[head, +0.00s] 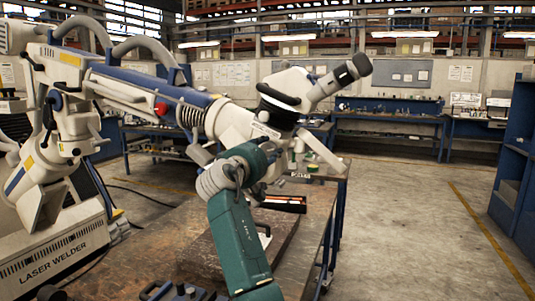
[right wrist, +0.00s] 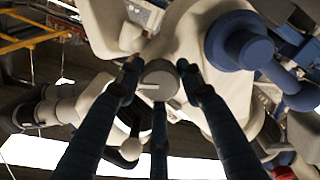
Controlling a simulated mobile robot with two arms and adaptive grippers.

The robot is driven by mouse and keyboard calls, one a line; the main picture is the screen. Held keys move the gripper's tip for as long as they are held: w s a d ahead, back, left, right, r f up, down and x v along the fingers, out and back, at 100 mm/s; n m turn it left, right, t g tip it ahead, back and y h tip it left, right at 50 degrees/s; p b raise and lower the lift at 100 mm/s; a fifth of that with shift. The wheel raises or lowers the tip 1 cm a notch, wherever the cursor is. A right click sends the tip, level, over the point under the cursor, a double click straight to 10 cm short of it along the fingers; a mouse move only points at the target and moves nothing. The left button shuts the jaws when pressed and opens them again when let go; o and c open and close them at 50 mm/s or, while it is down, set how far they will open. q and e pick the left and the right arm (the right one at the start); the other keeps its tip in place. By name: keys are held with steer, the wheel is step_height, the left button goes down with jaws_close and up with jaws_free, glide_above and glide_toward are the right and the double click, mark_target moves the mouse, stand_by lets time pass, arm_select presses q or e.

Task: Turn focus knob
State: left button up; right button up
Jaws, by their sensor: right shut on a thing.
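The microscope head (head: 290,88) hangs on a thick jointed arm over the workbench, its eyepiece tube pointing up to the right. In the right wrist view, the round grey focus knob (right wrist: 158,84) with a pale line across its face sits on the white microscope body (right wrist: 190,40). My right gripper (head: 264,150) reaches up to the underside of the microscope head. In the right wrist view its three dark fingers surround the knob, shut on it. In the head view the knob is hidden behind my right gripper and arm. My left gripper is not in view.
A white laser welder (head: 55,255) stands at the left and carries the jointed arm (head: 135,90). The workbench (head: 150,240) below has a dark slab (head: 210,250) and a small orange-edged box (head: 285,203). Open floor (head: 400,235) lies to the right, before blue shelving (head: 515,160).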

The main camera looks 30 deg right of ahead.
steer(key=shift+r, duration=0.35)
steer(key=o, duration=1.1)
steer(key=shift+w+f, duration=0.15)
steer(key=shift+f, duration=0.1)
steer(key=v, duration=1.2)
steer(key=shift+a+f, duration=0.1)
